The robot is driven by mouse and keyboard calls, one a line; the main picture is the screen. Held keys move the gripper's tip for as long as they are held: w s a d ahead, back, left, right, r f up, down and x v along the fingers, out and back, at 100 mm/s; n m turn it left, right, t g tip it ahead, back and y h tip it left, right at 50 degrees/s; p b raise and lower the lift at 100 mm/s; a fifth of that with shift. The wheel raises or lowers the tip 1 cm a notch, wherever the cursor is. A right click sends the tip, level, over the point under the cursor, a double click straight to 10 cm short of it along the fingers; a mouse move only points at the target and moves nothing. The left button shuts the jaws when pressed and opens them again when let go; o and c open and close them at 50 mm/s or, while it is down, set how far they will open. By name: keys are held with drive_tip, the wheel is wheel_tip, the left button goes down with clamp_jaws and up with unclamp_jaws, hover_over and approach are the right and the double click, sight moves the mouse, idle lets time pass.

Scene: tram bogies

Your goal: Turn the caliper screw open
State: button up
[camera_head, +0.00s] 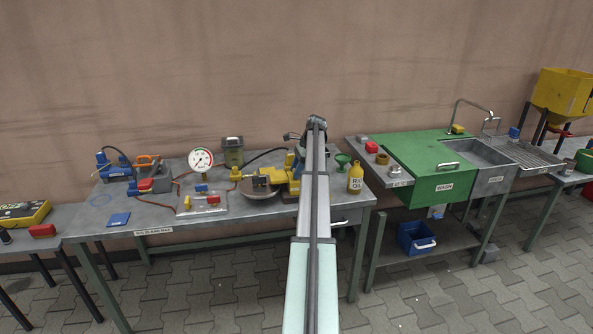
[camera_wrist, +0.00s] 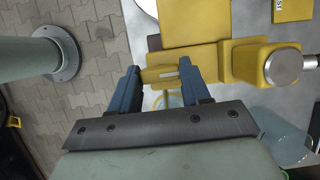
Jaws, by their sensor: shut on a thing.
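In the wrist view, the yellow caliper (camera_wrist: 195,22) fills the top middle, with a yellow block and a round metal-faced end (camera_wrist: 283,66) to the right. My gripper (camera_wrist: 160,80) has its two blue fingers on either side of a small yellow piece with a pale slot mark, which appears to be the caliper screw (camera_wrist: 158,73). It is shut on this piece. In the head view, the yellow caliper (camera_head: 291,172) stands at the workbench's right part beside a round disc (camera_head: 262,190). My arm covers part of this area and hides the gripper there.
A green wash unit (camera_head: 425,165) with a sink stands to the right.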

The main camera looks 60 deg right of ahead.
drive_tip(key=o, duration=1.1)
drive_tip(key=shift+c, duration=0.2)
drive_tip(key=v, duration=1.4)
drive_tip(key=shift+a+f, duration=0.1)
